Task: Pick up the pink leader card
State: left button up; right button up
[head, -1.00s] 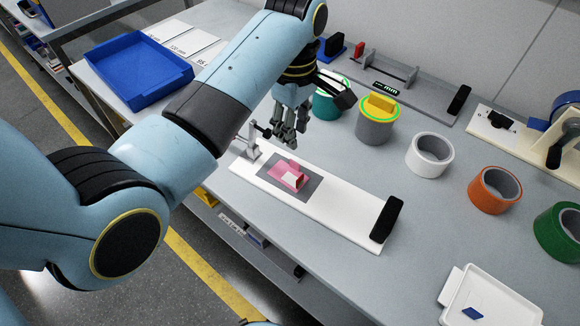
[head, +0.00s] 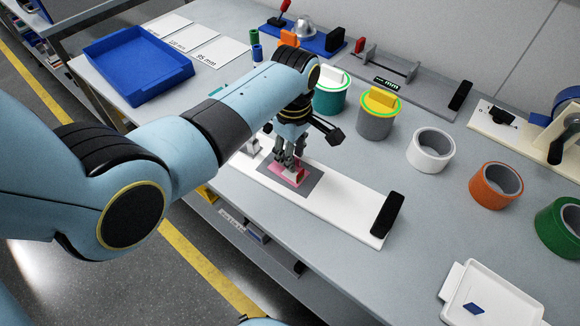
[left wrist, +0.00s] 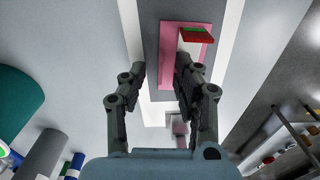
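The pink leader card (head: 286,178) lies on a dark grey patch (head: 308,186) on the long white board (head: 345,205). My right gripper is not in view.
A black upright block (head: 386,215) stands at the board's right end. Teal (head: 330,98) and grey (head: 375,122) cylinders stand behind. White (head: 430,150), orange (head: 495,187) and green (head: 562,228) rolls line the right. A white tray (head: 500,295) is front right; a blue tray (head: 130,65) is back left.

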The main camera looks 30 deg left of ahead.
pick_arm(q)
jog(key=shift+c, duration=0.2)
grip_shut()
jog(key=shift+r, duration=0.15)
